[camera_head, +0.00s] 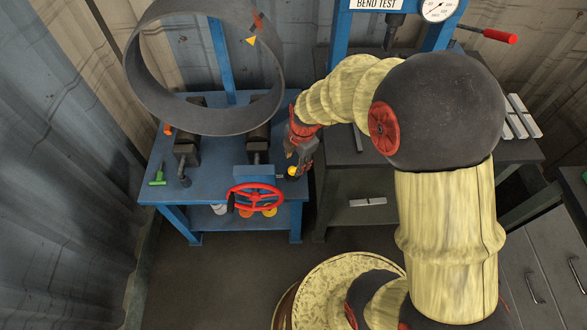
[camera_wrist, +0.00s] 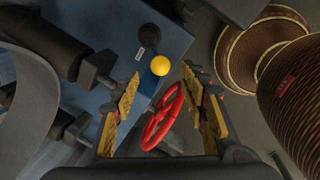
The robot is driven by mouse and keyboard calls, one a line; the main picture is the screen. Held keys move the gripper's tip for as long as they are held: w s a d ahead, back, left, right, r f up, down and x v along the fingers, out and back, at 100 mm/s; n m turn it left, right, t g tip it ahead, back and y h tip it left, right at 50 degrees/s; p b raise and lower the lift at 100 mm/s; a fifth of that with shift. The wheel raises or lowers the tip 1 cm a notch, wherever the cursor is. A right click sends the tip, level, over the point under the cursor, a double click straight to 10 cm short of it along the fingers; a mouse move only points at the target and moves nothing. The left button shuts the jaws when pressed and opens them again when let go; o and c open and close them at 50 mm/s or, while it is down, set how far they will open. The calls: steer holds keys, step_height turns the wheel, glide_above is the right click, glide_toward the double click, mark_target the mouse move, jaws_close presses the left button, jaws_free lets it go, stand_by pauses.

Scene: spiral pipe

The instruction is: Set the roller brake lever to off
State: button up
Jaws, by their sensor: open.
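A lever with a yellow ball knob (camera_head: 292,171) is at the right front of the blue bench, beside the red handwheel. I take it for the roller brake lever. In the wrist view its knob (camera_wrist: 160,66) shows between and just beyond my fingertips, near a black round base (camera_wrist: 149,36) and a small label plate too small to read. My gripper (camera_head: 298,160) is open and empty above the bench's right end. In the wrist view the fingers of my gripper (camera_wrist: 163,82) stand apart on either side of the knob. I cannot tell the lever's setting or whether a finger touches it.
The red handwheel (camera_head: 255,197) is at the bench (camera_head: 218,182) front; it also shows in the wrist view (camera_wrist: 162,118). A large grey pipe ring (camera_head: 137,88) stands over dark rollers. A green-handled part (camera_head: 158,178) is at left. A dark table (camera_head: 345,178) is close on the right.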

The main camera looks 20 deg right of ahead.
mark_target(294, 168)
steer(key=f, duration=0.2)
steer(key=f+b, duration=0.1)
steer(key=f, duration=0.1)
steer(key=w+f+b, duration=0.1)
steer(key=f, duration=0.1)
steer(key=shift+a+f, duration=0.1)
steer(key=shift+a, duration=0.05)
steer(key=c, duration=0.3)
steer(key=c, duration=0.8)
jaws_close()
